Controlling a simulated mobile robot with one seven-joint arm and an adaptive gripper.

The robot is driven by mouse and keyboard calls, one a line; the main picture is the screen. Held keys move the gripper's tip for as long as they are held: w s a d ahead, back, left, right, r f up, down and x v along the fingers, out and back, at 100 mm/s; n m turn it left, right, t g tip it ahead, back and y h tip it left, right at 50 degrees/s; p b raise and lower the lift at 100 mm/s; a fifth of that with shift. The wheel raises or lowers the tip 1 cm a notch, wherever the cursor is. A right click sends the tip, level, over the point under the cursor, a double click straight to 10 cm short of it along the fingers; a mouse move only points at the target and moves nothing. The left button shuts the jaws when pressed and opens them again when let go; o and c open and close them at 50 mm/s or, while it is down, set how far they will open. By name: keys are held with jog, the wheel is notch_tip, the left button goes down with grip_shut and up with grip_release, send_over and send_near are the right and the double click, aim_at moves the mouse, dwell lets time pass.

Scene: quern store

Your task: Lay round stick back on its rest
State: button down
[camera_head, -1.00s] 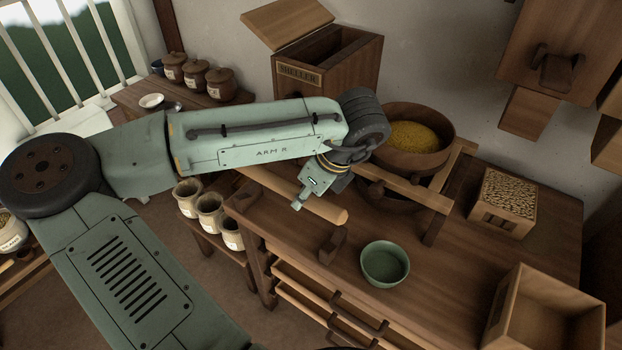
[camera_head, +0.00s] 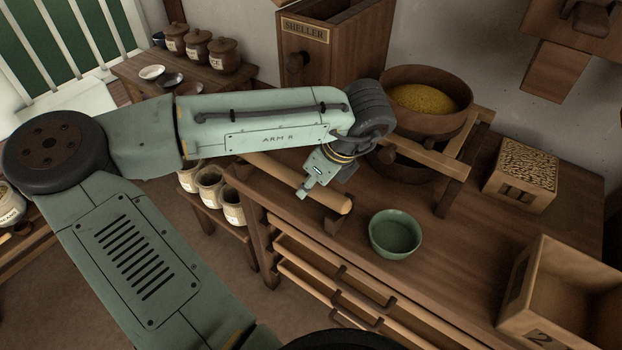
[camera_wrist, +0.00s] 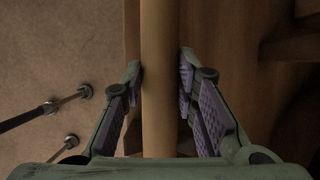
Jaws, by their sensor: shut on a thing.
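The round stick (camera_head: 325,194) is a pale wooden rod lying lengthwise along the table's front left edge. A dark wooden rest (camera_head: 333,221) stands on the table directly under the stick's near end. The stick appears on or just above it; I cannot tell whether they touch. The far part of the stick is partly hidden by my arm.
A green bowl (camera_head: 395,236) stands right of the stick. Behind are a wooden frame (camera_head: 452,165) and a round sieve (camera_head: 425,77) of yellow grain. A grain box (camera_head: 520,170) and an open crate (camera_head: 560,310) stand at right. Drawers (camera_head: 345,285) are below the front edge.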

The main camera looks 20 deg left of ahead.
jog(key=shift+f, duration=0.15)
jog(key=c, duration=1.2)
grip_release()
jog(key=v, duration=1.2)
